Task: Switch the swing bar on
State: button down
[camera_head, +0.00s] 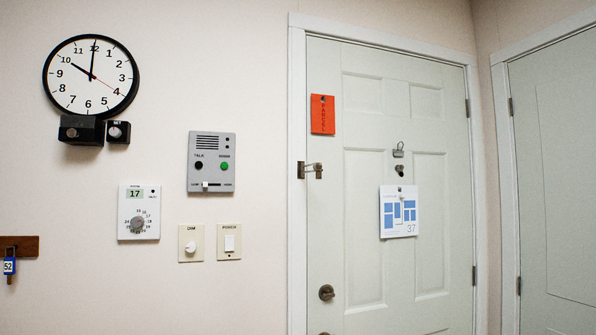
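The swing bar (311,170) is a small dark metal fitting at the left edge of a white panelled door (379,90). It spans from the white door frame (297,230) onto the door, at about mid height. Its exact position is too small to tell. The door looks closed. A round door knob (326,292) sits below it near the same edge. My gripper is not in view.
Left of the door are an intercom panel (212,182), a thermostat (139,235), a dimmer (191,253), a rocker switch (229,253) and a clock (68,88). An orange tag (322,115) and a white card (400,225) hang on the door. A second door (560,150) stands at right.

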aim_at(318, 166)
jog(key=k, duration=0.5)
jog(key=u, duration=0.7)
jog(key=i, duration=0.75)
jog(key=u, duration=0.4)
jog(key=i, duration=1)
jog(key=z, duration=0.45)
